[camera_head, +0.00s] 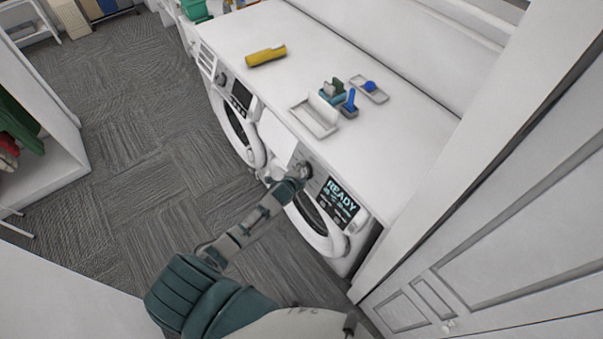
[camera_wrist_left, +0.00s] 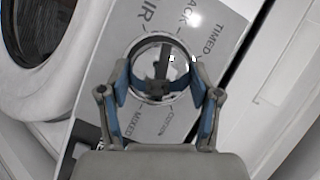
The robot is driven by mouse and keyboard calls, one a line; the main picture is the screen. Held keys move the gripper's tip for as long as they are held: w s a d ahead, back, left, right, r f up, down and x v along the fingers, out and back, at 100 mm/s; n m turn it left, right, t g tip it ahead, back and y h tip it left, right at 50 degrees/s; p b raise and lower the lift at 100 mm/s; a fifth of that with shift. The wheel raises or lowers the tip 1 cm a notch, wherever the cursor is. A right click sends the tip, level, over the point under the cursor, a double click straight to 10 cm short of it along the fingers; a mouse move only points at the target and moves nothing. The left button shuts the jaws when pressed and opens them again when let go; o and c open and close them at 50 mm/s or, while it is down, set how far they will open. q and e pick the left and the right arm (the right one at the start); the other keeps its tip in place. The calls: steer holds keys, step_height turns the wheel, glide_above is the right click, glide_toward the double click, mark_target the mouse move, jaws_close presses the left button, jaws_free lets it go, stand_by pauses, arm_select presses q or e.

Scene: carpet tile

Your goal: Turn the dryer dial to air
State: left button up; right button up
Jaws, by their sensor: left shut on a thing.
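The dryer (camera_head: 322,222) is the white front-loading machine nearer me, with a lit READY display (camera_head: 341,198) on its panel. Its round silver dial (camera_wrist_left: 152,42) sits on the grey panel in the left wrist view. Printed words around it include a partly hidden "IR", "ACK", "TIMED", "COTTON" and "MIXED". A dark bar across the dial runs roughly up and down in that view; which end points is unclear. My left gripper (camera_wrist_left: 158,80) is shut on the dial, one blue-padded finger on each side. In the head view the gripper (camera_head: 299,174) covers most of the dial. My right gripper is not in view.
A second front-loading machine (camera_head: 236,122) stands to the left under the same white counter (camera_head: 400,135). A yellow object (camera_head: 266,55), a white tray (camera_head: 314,117) and small blue and green items lie on top. A white panelled door (camera_head: 450,280) is close on the right.

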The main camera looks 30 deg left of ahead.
arm_select(q)
steer(key=n+g, duration=0.2)
steer(key=n, duration=0.1)
steer(key=shift+a+n+h, duration=0.15)
steer(key=shift+n+h, duration=0.25)
steer(key=shift+n, duration=0.4)
steer(key=shift+f+g, duration=0.1)
steer(key=shift+g, duration=0.2)
steer(key=o, duration=1.1)
steer(key=shift+o, duration=0.2)
steer(key=shift+a, duration=0.1)
steer(key=v, duration=1.1)
steer(key=shift+s+a+r, duration=0.25)
steer(key=shift+s, duration=0.1)
